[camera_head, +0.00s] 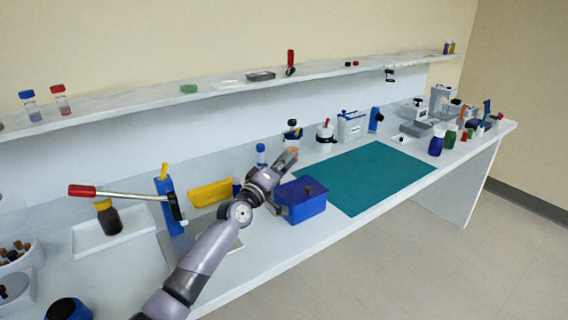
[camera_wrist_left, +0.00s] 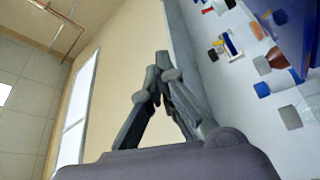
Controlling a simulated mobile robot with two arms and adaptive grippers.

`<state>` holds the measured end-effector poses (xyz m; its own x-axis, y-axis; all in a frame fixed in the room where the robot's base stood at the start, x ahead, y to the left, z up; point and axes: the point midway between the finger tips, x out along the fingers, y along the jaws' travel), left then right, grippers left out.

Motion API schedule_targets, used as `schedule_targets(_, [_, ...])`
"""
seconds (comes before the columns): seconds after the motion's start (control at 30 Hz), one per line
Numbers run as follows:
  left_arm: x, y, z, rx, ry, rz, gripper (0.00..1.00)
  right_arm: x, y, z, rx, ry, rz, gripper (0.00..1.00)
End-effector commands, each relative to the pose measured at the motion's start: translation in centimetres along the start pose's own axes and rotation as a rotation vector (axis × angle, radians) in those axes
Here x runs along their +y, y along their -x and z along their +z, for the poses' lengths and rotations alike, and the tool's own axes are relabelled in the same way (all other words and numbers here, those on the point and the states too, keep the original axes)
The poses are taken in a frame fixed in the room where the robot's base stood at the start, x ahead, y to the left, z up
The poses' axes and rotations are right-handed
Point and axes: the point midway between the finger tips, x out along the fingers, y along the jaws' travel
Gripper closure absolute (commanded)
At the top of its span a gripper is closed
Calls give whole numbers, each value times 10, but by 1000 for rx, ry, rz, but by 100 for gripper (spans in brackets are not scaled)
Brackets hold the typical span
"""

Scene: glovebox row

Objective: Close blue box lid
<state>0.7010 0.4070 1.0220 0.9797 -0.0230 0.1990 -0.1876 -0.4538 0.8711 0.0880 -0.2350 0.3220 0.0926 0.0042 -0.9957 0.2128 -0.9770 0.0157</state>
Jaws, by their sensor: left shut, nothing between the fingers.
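The blue box (camera_head: 303,208) stands near the front edge of the bench, at the left end of the green mat. Its top shows blue with a small dark round thing on it; I cannot tell from this view whether that is the lid lying shut or the inside. My left gripper (camera_head: 291,157) is just behind and above the box, shut and empty, and its wrist hides part of the box's back left side. In the left wrist view the fingers (camera_wrist_left: 162,75) come together with nothing between them. My right gripper is not in view.
The green mat (camera_head: 385,178) is bare. A yellow bin (camera_head: 210,192) and a blue stand with a red-handled lever (camera_head: 168,205) are left of the box. A white jar (camera_head: 325,132) and bottles stand behind it. A shelf (camera_head: 220,92) runs above.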

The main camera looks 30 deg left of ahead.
Motion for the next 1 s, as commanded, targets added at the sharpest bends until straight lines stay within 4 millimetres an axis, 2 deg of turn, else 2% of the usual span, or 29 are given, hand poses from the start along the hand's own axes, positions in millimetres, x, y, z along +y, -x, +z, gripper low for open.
schedule_targets(0.37, [2, 12, 28, -3, 3, -1, 100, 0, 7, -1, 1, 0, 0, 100])
schedule_targets(0.7, [-7, 24, 55, -1, 3, -1, 100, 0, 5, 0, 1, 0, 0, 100])
schedule_targets(1.0, [-14, 30, 69, -2, 1, -1, 100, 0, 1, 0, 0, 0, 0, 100])
